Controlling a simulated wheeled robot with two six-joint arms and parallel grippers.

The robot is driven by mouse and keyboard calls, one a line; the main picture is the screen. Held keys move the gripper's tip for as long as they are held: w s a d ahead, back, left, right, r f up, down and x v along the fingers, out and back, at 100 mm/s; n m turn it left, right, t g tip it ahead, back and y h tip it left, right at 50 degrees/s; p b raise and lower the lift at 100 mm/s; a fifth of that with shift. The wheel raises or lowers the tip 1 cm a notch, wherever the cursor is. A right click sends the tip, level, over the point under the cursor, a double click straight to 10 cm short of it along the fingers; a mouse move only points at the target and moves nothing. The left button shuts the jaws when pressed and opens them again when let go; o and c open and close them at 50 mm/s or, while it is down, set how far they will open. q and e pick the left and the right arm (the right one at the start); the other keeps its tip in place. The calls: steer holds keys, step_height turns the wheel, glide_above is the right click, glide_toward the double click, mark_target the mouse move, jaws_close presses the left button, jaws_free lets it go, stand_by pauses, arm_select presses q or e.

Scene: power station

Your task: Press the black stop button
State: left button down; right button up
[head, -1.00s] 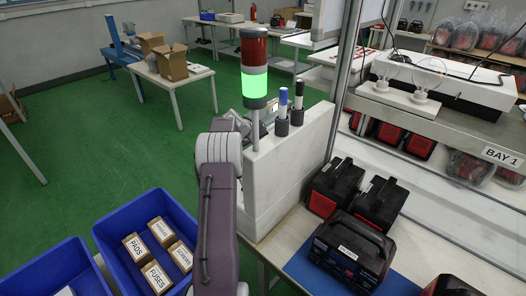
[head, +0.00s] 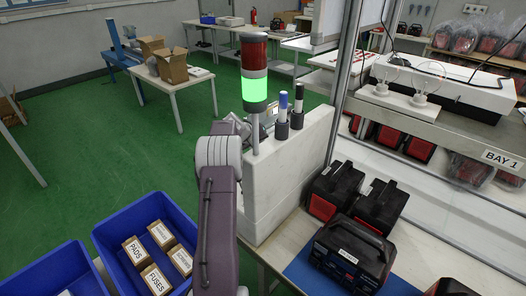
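I cannot make out a black stop button in the head view. A white upright housing (head: 290,170) stands at the back of the bench. A signal tower (head: 254,50) with a red top and a lit green band rises at its left end. My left arm reaches up from the bottom middle, along the housing's left side. Its grey gripper end (head: 262,127) is partly hidden behind the tower and the housing. Its fingers cannot be made out, nor whether it touches anything. My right gripper is out of view.
A blue and a black marker (head: 299,98) stand in dark holders on the housing. Black-and-red battery units (head: 352,250) sit on the bench to the right. Blue bins (head: 115,232) with small cartons are at lower left. A metal post (head: 345,70) stands right of the housing.

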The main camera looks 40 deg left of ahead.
arm_select(q)
steer(key=shift+f, duration=0.1)
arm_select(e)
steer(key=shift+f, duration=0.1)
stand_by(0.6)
arm_select(q)
steer(key=shift+f+b, duration=0.35)
steer(key=shift+b, duration=0.15)
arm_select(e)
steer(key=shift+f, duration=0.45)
arm_select(q)
steer(key=shift+f+b, duration=0.4)
steer(key=shift+b, duration=0.1)
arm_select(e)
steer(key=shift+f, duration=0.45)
arm_select(q)
steer(key=shift+r, duration=0.1)
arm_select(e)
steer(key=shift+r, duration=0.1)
arm_select(q)
steer(key=shift+r+p, duration=0.65)
steer(key=shift+r, duration=0.05)
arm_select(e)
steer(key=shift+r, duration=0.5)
